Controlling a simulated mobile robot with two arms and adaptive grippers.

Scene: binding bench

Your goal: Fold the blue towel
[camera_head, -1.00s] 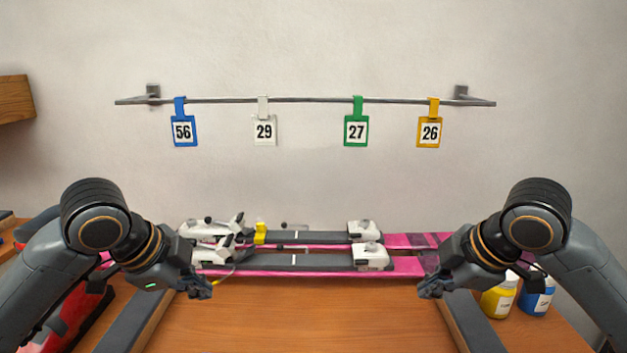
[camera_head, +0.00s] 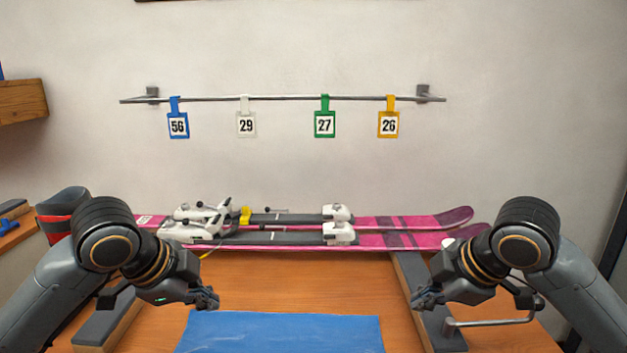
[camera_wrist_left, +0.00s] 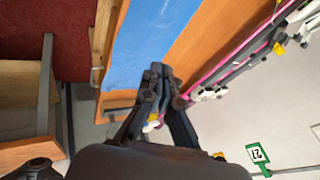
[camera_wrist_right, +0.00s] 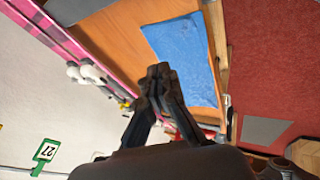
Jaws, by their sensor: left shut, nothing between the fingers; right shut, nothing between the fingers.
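The blue towel (camera_head: 282,334) lies flat on the wooden bench top at the bottom of the head view, its near part cut off by the frame edge. It also shows in the left wrist view (camera_wrist_left: 150,38) and in the right wrist view (camera_wrist_right: 184,52), where it looks flat and rectangular. My left gripper (camera_head: 208,299) is shut and empty, above the bench near the towel's far left corner. My right gripper (camera_head: 422,299) is shut and empty, to the right of the towel's far right corner. Neither gripper appears to touch the towel.
Pink skis (camera_head: 400,241) with white bindings (camera_head: 340,233) lie across the back of the bench. A dark-topped support (camera_head: 412,285) stands at the right. Numbered tags hang from a wall rail (camera_head: 285,98). A dark boot (camera_head: 62,207) stands at the left. Bare wood (camera_head: 310,280) lies between towel and skis.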

